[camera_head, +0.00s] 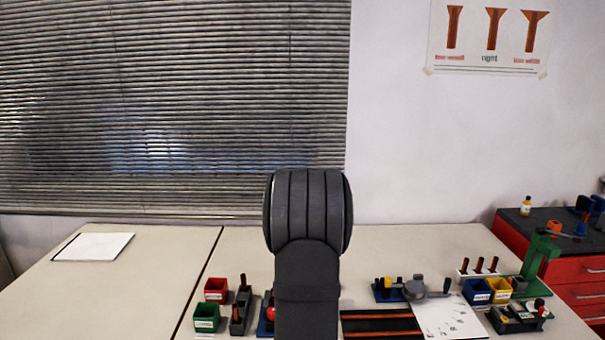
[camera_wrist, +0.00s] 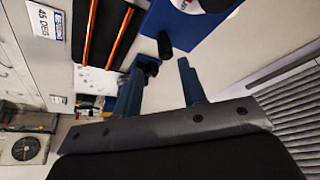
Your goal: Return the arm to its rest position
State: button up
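My arm (camera_head: 308,275) stands upright in the middle of the head view and hides part of the table. My gripper is not visible there. In the wrist view my gripper (camera_wrist: 161,68) has two blue-grey fingers spread apart. Nothing shows between them. A small black cylinder (camera_wrist: 165,45) shows beyond the fingertips, near a blue plate (camera_wrist: 190,32); it looks apart from the fingers.
The table (camera_head: 130,275) holds a red bin (camera_head: 216,290), a green bin (camera_head: 207,317), a black track with orange strips (camera_head: 381,325), a blue bin (camera_head: 477,291), a yellow bin (camera_head: 500,290) and a green stand (camera_head: 538,259). The left side is mostly clear, with a white sheet (camera_head: 93,246).

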jog(key=v, duration=1.2)
jog(key=shift+w+a+r+m+g+y, duration=0.15)
jog(key=shift+w+m+g+y, duration=0.3)
jog(key=shift+w+m, duration=0.65)
jog(key=shift+w+a+r+m+g+y, duration=0.15)
jog(key=shift+w+m+g+y, duration=0.4)
jog(key=shift+m, duration=0.95)
jog(key=shift+w+a+m+g+y, duration=0.15)
jog(key=shift+w+m+g+y, duration=0.25)
jog(key=shift+w+m, duration=0.7)
jog(key=shift+s, duration=0.25)
